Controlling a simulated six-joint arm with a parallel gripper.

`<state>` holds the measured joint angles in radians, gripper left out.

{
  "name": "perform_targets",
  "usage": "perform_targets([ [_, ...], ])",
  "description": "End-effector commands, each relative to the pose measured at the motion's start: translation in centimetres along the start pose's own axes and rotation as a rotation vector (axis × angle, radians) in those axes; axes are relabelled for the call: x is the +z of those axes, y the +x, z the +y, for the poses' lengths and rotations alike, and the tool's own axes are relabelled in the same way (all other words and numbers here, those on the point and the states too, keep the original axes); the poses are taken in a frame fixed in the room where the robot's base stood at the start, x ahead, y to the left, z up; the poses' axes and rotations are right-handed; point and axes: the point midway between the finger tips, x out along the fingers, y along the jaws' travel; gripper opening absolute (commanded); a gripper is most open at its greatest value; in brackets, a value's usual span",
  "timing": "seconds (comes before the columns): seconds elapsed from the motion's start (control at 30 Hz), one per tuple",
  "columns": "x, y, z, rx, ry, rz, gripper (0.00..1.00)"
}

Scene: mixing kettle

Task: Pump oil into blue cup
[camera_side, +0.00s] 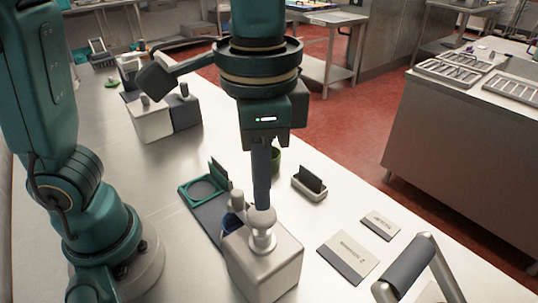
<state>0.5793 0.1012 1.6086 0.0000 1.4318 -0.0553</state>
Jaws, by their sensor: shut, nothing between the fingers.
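A white box-shaped dispenser (264,268) stands at the front centre of the table, with a pale pump head (262,232) on top. Whether it holds oil cannot be told. A small part of a blue cup (231,223) shows just left of the pump, beside the dispenser. Most of it is hidden, and its contents are not visible. My gripper (262,202) points straight down with its fingers together and empty. Its tips are right above the pump head and appear to touch it, but exact contact cannot be told.
A dark tray (206,212) with a green ring holder (203,189) lies behind the dispenser. A green cup (275,158) is partly hidden behind my gripper. A card holder (309,185) and two label plates (347,257) lie right. A grey handle (410,266) rises at front right.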

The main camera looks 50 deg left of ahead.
Motion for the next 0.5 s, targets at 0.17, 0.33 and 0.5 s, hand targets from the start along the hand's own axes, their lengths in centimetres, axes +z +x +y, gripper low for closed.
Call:
perform_targets([
  [0.17,0.0,0.01,0.0,0.0,0.0,0.0,0.0],
  [0.33,0.01,0.09,0.0,0.0,0.0,-0.001,0.0],
  [0.5,-0.01,0.71,0.0,0.0,0.0,-0.002,0.0],
])
